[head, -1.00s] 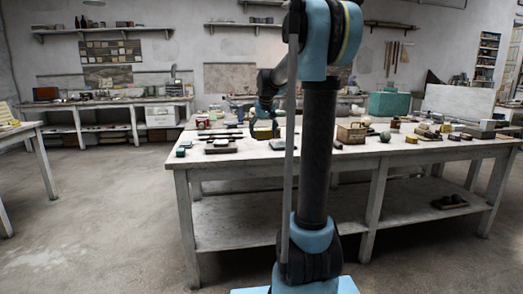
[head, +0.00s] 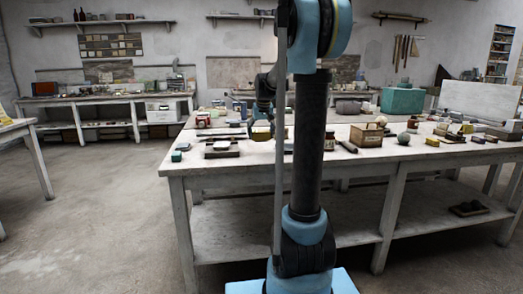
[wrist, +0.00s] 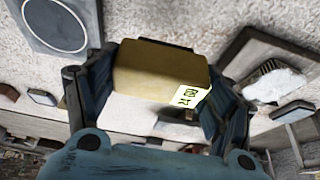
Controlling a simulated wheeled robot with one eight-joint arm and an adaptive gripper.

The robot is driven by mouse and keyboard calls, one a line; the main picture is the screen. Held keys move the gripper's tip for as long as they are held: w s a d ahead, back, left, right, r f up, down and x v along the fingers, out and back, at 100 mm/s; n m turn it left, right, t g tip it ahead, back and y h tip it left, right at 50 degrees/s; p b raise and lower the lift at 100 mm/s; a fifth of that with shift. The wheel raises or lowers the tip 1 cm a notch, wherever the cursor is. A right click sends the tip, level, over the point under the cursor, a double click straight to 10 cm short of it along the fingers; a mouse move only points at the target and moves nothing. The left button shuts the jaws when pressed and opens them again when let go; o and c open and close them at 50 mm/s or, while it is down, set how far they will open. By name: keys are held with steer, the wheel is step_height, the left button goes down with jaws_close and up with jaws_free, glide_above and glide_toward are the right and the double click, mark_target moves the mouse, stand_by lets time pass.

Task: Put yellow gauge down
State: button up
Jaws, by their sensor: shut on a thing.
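The yellow gauge (wrist: 158,75) is a yellow block with a pale printed label on one end. In the wrist view it sits between the two fingers of my gripper (wrist: 157,98), which is shut on it. In the head view the gauge (head: 261,134) is a small yellow patch under my gripper (head: 262,122), over the near-left part of the worktable (head: 350,163). My arm column hides part of that area. I cannot tell whether the gauge touches the tabletop.
A dark block with a pale top (head: 222,148) and a small teal block (head: 177,156) lie left of my gripper. A wooden box (head: 367,134), a grey sphere (head: 404,139) and a teal case (head: 402,100) stand to the right. Some bare tabletop shows along the near edge.

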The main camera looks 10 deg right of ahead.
mark_target(263, 141)
steer(key=shift+d+f, duration=0.25)
steer(key=shift+f, duration=0.4)
steer(key=shift+d+f, duration=0.2)
steer(key=shift+f, duration=2.35)
steer(key=o, duration=0.9)
steer(key=shift+o, duration=0.2)
steer(key=v, duration=1.2)
steer(key=s+f, duration=0.7)
steer(key=s, duration=0.6)
steer(key=s+f+g, duration=0.1)
steer(key=s+f, duration=0.7)
steer(key=s, duration=0.5)
steer(key=s+f+g, duration=0.1)
steer(key=s+f, duration=0.7)
steer(key=s, duration=0.5)
steer(key=shift+s+a, duration=0.2)
steer(key=shift+s, duration=0.05)
